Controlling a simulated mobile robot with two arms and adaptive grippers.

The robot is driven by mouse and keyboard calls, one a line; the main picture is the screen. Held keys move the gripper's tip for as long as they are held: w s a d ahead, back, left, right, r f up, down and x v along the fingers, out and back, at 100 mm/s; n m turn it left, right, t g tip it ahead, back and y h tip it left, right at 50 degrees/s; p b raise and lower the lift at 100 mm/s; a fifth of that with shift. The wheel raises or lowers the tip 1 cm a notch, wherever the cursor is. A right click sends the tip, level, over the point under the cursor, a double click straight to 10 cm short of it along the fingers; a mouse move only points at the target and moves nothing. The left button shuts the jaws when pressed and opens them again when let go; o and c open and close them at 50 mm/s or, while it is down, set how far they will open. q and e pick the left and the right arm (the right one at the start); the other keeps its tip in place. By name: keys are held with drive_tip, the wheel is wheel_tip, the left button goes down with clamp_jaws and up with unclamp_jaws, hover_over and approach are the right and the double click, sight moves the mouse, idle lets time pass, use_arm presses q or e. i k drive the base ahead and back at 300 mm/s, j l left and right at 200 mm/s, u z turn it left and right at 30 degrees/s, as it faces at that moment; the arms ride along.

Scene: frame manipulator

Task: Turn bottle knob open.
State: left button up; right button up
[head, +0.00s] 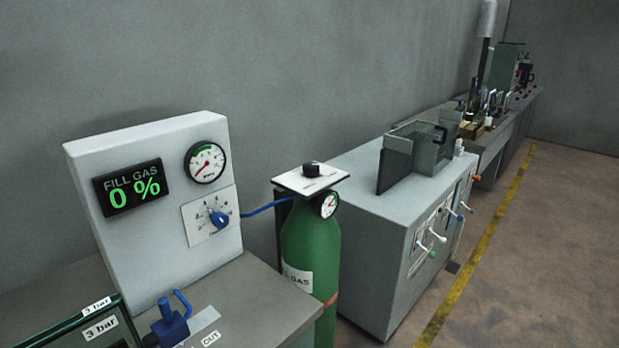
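The green gas bottle (312,252) stands upright between the bench at left and a grey cabinet. A white plate (290,182) sits on top of it, and the black bottle knob (311,169) stands on that plate. A small round gauge (328,204) faces forward just under the plate. A blue hose (268,207) runs from the bottle to the panel at left. The knob's markings are too small to read, so its setting cannot be told. Neither of my grippers is in view.
The white panel (150,130) carries a display (131,188) reading "FILL GAS 0 %", a gauge (205,162) and a blue knob (218,218). A blue valve (170,323) is on the bench below. The grey cabinet (390,250) with several handles stands right of the bottle. Floor at right is clear.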

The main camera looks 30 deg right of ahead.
sight(310, 169)
drive_tip(key=l+u, duration=0.25)
drive_tip(key=l, duration=1.2)
